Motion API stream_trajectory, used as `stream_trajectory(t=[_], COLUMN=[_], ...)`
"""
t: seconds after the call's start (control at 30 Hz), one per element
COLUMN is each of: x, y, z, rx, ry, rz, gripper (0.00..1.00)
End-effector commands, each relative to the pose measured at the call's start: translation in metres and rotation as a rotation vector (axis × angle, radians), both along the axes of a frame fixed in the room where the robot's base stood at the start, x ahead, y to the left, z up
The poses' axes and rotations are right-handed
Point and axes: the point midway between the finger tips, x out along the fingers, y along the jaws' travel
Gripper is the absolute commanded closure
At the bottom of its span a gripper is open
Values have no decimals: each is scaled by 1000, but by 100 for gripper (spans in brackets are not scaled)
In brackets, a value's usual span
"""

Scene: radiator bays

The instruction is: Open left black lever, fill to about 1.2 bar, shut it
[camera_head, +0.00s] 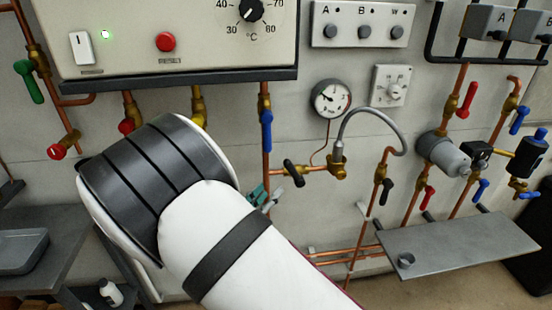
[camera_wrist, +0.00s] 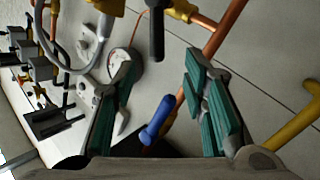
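The left black lever (camera_head: 293,172) sits on a short horizontal copper pipe and lies slanted across it. The right black lever (camera_head: 386,191) is on a pipe beyond the grey hose (camera_head: 372,111). The round pressure gauge (camera_head: 331,98) is above the left lever; its needle is too small to read exactly. My gripper (camera_head: 266,197) is just left of and below the left lever, mostly hidden behind my white arm. In the wrist view, my gripper (camera_wrist: 158,108) is open and empty. The black lever (camera_wrist: 156,32) shows ahead, above the gap between the teal fingers, apart from them.
A blue lever (camera_head: 266,130) on a vertical pipe is close to my gripper; it also shows between the fingers in the wrist view (camera_wrist: 157,120). The boiler panel (camera_head: 180,40) overhangs above. A grey shelf (camera_head: 460,246) juts out at the lower right.

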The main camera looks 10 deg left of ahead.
Motion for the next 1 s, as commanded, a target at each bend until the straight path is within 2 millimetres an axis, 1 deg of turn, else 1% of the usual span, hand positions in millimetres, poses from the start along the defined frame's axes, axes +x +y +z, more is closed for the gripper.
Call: stream_trajectory(t=[0.03, 0.1, 0.17, 0.27, 0.37, 0.7, 0.9, 1.0], x=[-6, -7, -4, 6, 22, 83, 110, 117], y=[-3, -6, -8, -12, -19, -42, -52, -55], z=[2, 1, 0, -1, 0, 0, 0, -1], rx=[-5, -8, -10, -9, -9, -8, -7, -8], ry=[-5, -10, -11, -10, -12, -11, -10, -9], rz=[-15, -28, -33, -34, -34, -32, -30, -31], gripper=[60, 60, 60, 60, 60, 60, 60, 60])
